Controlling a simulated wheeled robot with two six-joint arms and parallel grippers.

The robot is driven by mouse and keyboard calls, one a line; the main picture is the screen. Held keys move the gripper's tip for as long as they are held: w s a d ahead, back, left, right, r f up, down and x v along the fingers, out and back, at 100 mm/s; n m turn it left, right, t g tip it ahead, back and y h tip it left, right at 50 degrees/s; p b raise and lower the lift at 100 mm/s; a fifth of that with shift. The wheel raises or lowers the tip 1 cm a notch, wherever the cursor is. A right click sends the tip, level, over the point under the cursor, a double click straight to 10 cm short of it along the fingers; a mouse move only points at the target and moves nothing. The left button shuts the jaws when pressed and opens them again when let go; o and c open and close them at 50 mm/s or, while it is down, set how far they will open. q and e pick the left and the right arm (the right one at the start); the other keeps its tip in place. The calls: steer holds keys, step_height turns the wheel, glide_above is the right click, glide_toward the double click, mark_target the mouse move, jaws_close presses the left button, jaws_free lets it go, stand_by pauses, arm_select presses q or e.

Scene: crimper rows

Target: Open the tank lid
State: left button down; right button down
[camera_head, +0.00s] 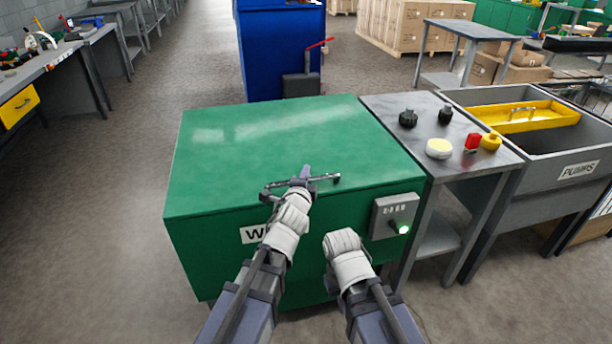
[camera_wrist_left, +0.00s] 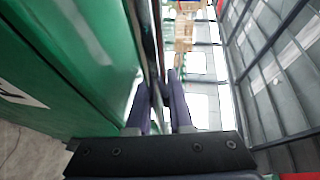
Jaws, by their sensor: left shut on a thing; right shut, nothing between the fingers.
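The green tank (camera_head: 205,235) stands in front of me with its flat green lid (camera_head: 270,135) lying closed on top. A dark bar handle (camera_head: 326,179) runs along the lid's front edge. My left gripper (camera_head: 305,174) is shut on the handle near its middle. In the left wrist view, the two fingers (camera_wrist_left: 161,105) stand on either side of the narrow dark bar, beside the green surface. My right gripper (camera_head: 342,240) is in front of the tank's front face, below the handle and apart from it. It is shut and empty; its fingertips are mostly hidden.
A grey control box (camera_head: 394,215) with a lit green button is on the tank's front right. A metal table (camera_head: 472,180) with knobs and buttons adjoins on the right, then a grey bin (camera_head: 560,165) labelled PUMPS. A blue cabinet (camera_head: 270,50) stands behind. The floor at left is clear.

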arm_select(q)
steer(key=w+a+r+g+p, duration=0.1)
steer(key=w+r+p, duration=0.3)
steer(key=r+p, duration=0.7)
steer(key=w+a+r+n+g+p, duration=0.1)
steer(key=w+r+p, duration=0.4)
steer(key=r+p, duration=0.7)
steer(key=w+a+r+g+p, duration=0.2)
steer(key=r+p, duration=0.9)
steer(key=p, duration=0.9)
steer(key=shift+w+a+r+n+g, duration=0.15)
steer(key=shift+w+r+n+g, duration=0.15)
steer(key=shift+w+g, duration=0.65)
steer(key=shift+w+f+t, duration=0.1)
steer(key=shift+w+t, duration=0.1)
steer(key=shift+t, duration=0.05)
steer(key=c, duration=1.1)
jaws_free()
steer(key=shift+s, duration=0.1)
